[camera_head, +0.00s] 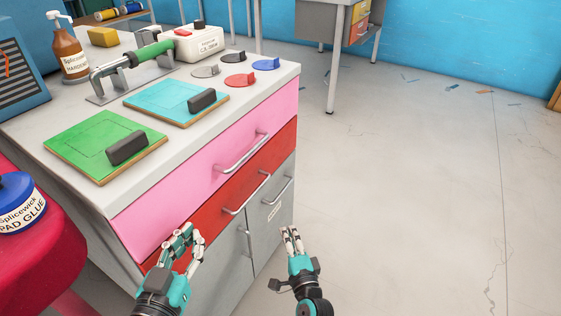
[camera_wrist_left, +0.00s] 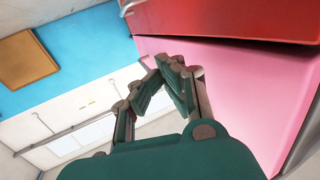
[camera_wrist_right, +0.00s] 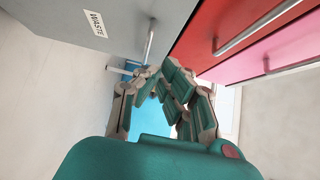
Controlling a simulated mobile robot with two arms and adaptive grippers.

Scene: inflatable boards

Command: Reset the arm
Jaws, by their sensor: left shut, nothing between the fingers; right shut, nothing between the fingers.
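My left gripper (camera_head: 186,243) is in front of the cabinet, beside the left part of the red drawer. It is shut and empty. In the left wrist view its fingers (camera_wrist_left: 165,80) meet in front of the pink drawer face (camera_wrist_left: 235,85). My right gripper (camera_head: 291,237) is to the right, in front of the grey cabinet door (camera_head: 270,225), over the floor. It is shut and empty. In the right wrist view its fingers (camera_wrist_right: 172,90) come together near the cabinet front. Neither gripper holds anything.
The cabinet has a pink drawer (camera_head: 205,175) and a red drawer (camera_head: 225,197) with bar handles. On top are a green board (camera_head: 85,140), a blue board (camera_head: 165,95), a bottle (camera_head: 70,50) and several discs.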

